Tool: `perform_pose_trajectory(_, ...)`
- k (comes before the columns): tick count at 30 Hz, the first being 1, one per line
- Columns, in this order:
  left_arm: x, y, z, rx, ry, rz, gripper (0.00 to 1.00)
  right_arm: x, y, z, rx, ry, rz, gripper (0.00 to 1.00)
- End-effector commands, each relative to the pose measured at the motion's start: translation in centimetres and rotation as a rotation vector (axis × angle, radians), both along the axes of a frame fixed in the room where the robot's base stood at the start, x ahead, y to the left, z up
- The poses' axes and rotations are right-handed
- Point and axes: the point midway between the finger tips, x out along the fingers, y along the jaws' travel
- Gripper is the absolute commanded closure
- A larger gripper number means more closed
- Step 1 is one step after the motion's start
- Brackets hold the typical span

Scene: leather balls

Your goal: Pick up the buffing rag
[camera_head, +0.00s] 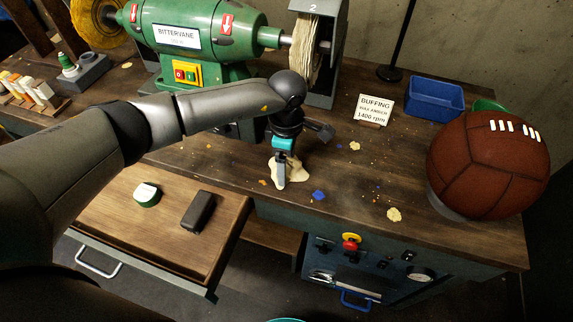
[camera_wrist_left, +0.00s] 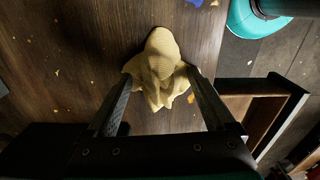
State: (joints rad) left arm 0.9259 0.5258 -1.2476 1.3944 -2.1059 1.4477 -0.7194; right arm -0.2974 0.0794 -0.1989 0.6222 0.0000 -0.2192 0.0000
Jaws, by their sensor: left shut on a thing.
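The buffing rag (camera_head: 291,170) is a crumpled pale yellow cloth near the front edge of the wooden workbench, in front of the green buffing machine. My left gripper (camera_head: 281,184) points down over it and hides part of it. In the left wrist view the rag (camera_wrist_left: 160,66) is bunched up between the two fingers of my left gripper (camera_wrist_left: 160,85). The gripper is shut on the cloth, with the fingers still well apart around its folds. I cannot tell whether the rag is clear of the bench. My right gripper is not in view.
The green buffing machine (camera_head: 205,38) stands behind my left arm. A brown leather ball (camera_head: 487,165), a blue bin (camera_head: 434,97) and a buffing sign (camera_head: 374,109) are to the right.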

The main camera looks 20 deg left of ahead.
Motion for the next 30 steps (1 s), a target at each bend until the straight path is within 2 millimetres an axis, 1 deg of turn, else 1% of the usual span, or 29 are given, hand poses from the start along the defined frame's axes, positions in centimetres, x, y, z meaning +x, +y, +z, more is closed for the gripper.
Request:
perform_pose_trajectory(1,0.0,0.0,0.0,0.0,0.0,0.0,0.51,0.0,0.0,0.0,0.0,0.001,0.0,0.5)
perform_pose_trajectory(6,0.0,0.0,0.0,0.0,-0.001,0.0,0.68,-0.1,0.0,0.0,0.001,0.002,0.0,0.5)
perform_pose_trajectory(13,0.0,0.0,0.1,0.0,-0.001,0.0,0.68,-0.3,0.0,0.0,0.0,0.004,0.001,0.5)
perform_pose_trajectory(17,0.1,0.0,0.7,0.0,-0.002,0.0,0.68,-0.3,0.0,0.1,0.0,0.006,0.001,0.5)
perform_pose_trajectory(20,0.1,0.0,1.6,-0.001,-0.003,0.0,0.68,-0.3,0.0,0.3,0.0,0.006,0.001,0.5)
perform_pose_trajectory(24,0.1,0.0,4.1,-0.001,-0.005,-0.001,0.68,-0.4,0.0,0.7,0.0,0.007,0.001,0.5)
perform_pose_trajectory(26,-1.0,0.1,3.6,0.001,0.001,-0.003,0.68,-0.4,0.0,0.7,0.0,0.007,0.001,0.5)
perform_pose_trajectory(30,-3.6,0.2,3.6,0.0,0.002,-0.003,0.68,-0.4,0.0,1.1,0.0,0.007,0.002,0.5)
